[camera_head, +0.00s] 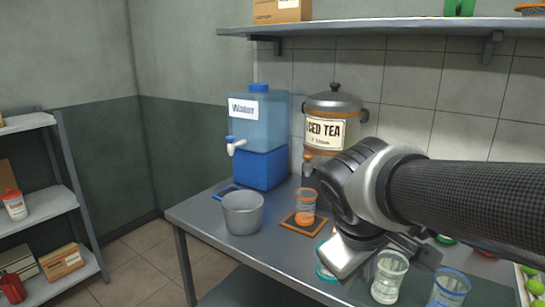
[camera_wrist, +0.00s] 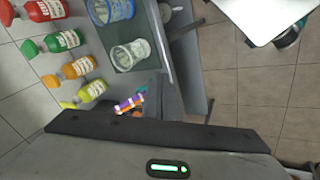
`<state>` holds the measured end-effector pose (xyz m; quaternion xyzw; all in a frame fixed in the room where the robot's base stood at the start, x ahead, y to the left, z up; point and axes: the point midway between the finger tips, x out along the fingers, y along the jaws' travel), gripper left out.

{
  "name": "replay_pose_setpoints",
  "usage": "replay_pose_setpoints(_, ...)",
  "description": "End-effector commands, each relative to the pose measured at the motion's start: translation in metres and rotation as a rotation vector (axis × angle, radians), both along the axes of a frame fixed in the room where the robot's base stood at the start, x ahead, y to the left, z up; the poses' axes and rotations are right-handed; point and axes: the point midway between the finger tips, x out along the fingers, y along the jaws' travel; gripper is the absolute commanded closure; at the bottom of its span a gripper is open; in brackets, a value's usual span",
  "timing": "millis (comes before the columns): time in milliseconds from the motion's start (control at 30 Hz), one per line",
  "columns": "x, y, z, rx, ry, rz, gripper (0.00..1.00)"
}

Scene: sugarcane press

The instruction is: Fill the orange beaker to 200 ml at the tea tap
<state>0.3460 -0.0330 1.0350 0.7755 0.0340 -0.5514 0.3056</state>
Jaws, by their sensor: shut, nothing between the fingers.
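The orange beaker (camera_head: 306,202) stands upright on a dark mat with an orange border (camera_head: 291,225). It is clear with orange marks, and its lower part looks orange; I cannot read a level. The iced tea dispenser (camera_head: 342,113), silver with a cream label, stands behind it. Its tea tap (camera_head: 308,161) is above the beaker; whether tea flows is too small to tell. My gripper (camera_head: 345,258) is shut and empty, to the right of and nearer than the beaker, apart from it. In the wrist view the beaker and tap do not show.
A grey pot (camera_head: 242,212) stands left of the beaker. A blue water dispenser (camera_head: 258,110) is behind it. Clear beakers with green (camera_head: 389,275) and blue (camera_head: 449,288) marks are at front right. The wrist view shows several bottles (camera_wrist: 63,41). A wall shelf (camera_head: 400,24) hangs above.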

Motion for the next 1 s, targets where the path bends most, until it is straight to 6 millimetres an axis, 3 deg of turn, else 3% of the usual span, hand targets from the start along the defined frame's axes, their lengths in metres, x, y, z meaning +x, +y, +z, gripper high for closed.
replay_pose_setpoints(33, -0.021, 0.001, 0.001, 0.099, -0.036, -0.087, 1.0)
replay_pose_setpoints(100, -0.042, 0.008, 0.0, 0.228, -0.074, -0.187, 1.0)
replay_pose_setpoints(300, -0.072, 0.028, -0.001, 0.455, -0.142, -0.351, 1.0)
replay_pose_setpoints(1000, -0.076, 0.033, -0.001, 0.499, -0.152, -0.379, 1.0)
